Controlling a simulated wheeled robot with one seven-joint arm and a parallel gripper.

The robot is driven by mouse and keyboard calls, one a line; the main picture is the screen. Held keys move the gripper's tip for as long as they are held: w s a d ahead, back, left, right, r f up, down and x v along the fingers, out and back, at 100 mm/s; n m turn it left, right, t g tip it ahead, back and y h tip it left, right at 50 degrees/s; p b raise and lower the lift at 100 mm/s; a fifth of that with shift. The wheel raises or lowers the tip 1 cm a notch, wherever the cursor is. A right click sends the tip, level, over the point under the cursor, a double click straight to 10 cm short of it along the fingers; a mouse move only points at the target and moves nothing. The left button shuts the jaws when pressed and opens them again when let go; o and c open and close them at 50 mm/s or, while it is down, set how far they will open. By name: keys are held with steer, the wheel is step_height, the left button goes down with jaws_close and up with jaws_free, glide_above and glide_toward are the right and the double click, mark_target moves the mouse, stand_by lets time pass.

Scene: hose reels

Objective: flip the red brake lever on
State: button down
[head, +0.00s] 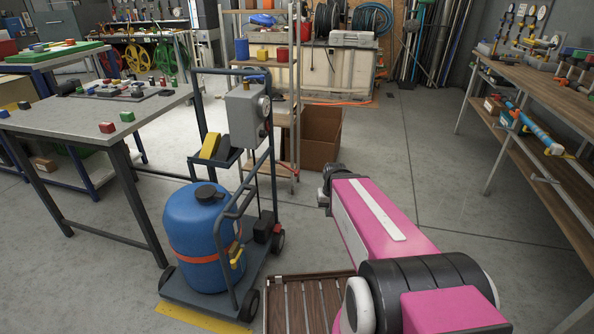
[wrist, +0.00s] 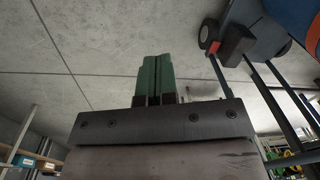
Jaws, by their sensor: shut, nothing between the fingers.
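A small red part (wrist: 214,47), which looks like the red brake lever, sits beside a wheel and a dark block at the cart's base in the wrist view. I cannot tell its position. The cart (head: 202,302) stands left of my pink arm in the head view; the dark block (head: 265,228) shows by its rear wheel, and the lever cannot be made out there. My gripper (wrist: 158,57) has its green fingers together, with nothing between them. It is apart from the lever, which lies to its right in the wrist view. The head view does not show my fingers.
The cart carries a blue tank (head: 195,245), a grey box (head: 247,117) and upright rails. A grey table (head: 60,122) stands left and a wooden workbench (head: 545,100) right. A cardboard box (head: 320,137) is behind. Open floor (head: 420,150) lies between cart and workbench.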

mark_target(298, 172)
steer(key=w+r+m+t+y, duration=0.1)
steer(key=w+r+y, duration=0.2)
steer(key=w, duration=1.2)
steer(key=w+d+r+m+t+y, duration=0.1)
steer(key=w+r+m+y, duration=0.1)
steer(key=w, duration=1.4)
step_height(298, 172, up, 2)
steer(key=shift+r+m+y, duration=0.25)
steer(key=shift+m+y, duration=0.05)
steer(key=shift+y, duration=0.5)
steer(key=shift+f, duration=0.1)
steer(key=x, duration=1.4)
steer(key=shift+w, duration=0.25)
steer(key=shift+t, duration=0.3)
